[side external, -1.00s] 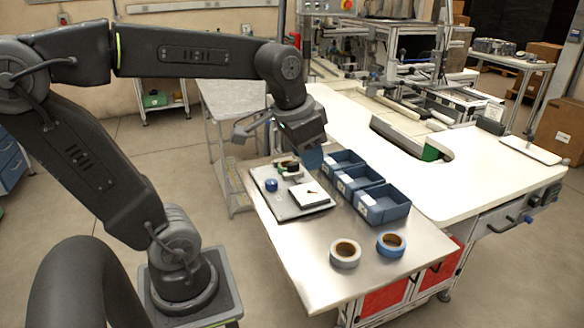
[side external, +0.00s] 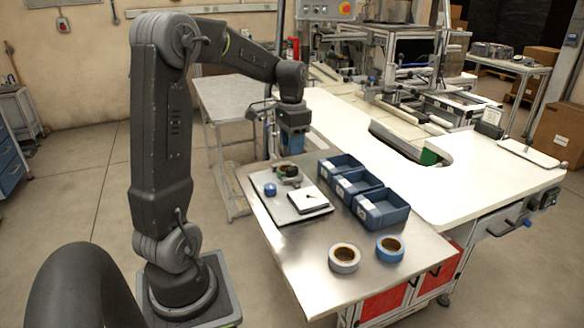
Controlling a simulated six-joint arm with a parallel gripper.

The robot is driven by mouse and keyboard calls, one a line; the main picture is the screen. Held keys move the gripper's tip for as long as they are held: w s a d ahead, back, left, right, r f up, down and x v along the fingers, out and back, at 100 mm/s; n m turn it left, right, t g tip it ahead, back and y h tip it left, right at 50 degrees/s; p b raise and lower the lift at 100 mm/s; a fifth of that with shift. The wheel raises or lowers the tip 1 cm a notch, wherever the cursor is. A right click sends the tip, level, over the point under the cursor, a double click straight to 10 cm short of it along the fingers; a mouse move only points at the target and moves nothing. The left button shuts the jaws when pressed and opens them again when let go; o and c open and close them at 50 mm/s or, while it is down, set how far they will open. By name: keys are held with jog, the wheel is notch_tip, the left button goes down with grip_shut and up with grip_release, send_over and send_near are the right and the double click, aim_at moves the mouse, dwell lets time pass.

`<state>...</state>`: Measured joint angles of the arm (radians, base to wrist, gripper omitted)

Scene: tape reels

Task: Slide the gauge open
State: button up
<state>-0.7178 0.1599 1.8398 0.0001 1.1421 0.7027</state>
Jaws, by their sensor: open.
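A flat grey plate (side external: 285,211) lies on the steel table. It bears a small blue round piece (side external: 270,189), a small dark device with green and red parts (side external: 291,171), and a white square block with a dark and red mark (side external: 305,203). These look like the gauge and its parts, but I cannot tell which is the slider. My gripper (side external: 292,152) points down at the plate's far end, above or behind the dark device. It is open. Its fingertips are small and partly unclear, and I see nothing held.
Several blue bins (side external: 381,208) stand in a row right of the plate. A white tape reel (side external: 344,257) and a blue tape reel (side external: 389,248) lie near the front. The steel table (side external: 300,262) is clear around the reels. A white worktop (side external: 470,190) adjoins at right.

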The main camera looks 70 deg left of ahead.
aim_at(292, 167)
notch_tip(292, 167, down, 8)
jog(key=shift+r, duration=0.25)
grip_shut()
dwell(0.4)
